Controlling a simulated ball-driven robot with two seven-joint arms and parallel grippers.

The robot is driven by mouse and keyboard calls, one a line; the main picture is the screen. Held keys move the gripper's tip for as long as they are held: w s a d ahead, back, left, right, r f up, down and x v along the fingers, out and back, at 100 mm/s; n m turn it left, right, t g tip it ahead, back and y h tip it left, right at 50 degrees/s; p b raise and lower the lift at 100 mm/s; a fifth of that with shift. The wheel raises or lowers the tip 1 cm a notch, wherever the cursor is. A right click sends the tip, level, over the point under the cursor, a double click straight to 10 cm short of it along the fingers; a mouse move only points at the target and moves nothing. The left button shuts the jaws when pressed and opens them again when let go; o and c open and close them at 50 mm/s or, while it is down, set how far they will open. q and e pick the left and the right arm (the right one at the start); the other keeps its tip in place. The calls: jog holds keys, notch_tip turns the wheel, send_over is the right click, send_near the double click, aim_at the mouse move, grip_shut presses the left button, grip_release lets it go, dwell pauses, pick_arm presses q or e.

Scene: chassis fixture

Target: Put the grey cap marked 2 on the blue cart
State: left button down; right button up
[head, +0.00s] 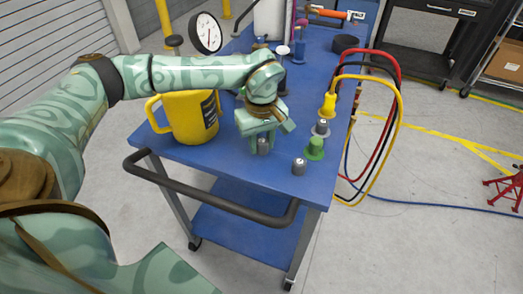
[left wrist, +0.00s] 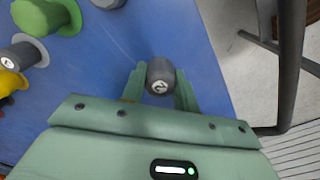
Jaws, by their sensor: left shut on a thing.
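The grey cap marked 2 (left wrist: 160,77) is between the two green fingers of my left gripper (left wrist: 160,90) in the left wrist view, with its mark facing the camera. In the head view the cap (head: 264,146) shows just below my left gripper (head: 262,136), which is shut on it. They are over the near part of the blue cart's top (head: 235,168). I cannot tell whether the cap touches the surface. My right gripper is not in view.
Another grey cap (head: 299,166) stands near the cart's front right corner. A green cap (head: 315,149), a grey cap (head: 321,128) and a yellow cap (head: 328,106) stand along the right edge. A yellow jug (head: 188,120) stands left of my gripper. A black handle (head: 205,202) runs along the front.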

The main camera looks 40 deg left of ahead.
aim_at(261, 160)
pick_arm(q)
notch_tip(261, 160, down, 4)
jog(key=shift+a+r+b, duration=0.15)
jog(key=shift+r+b, duration=0.05)
jog(key=shift+b, duration=0.4)
jog(key=shift+r, duration=0.15)
jog(key=c, duration=1.1)
grip_release()
jog(key=shift+o, duration=0.2)
notch_tip(261, 160, up, 12)
jog(key=p, duration=0.3)
jog(key=shift+p, duration=0.35)
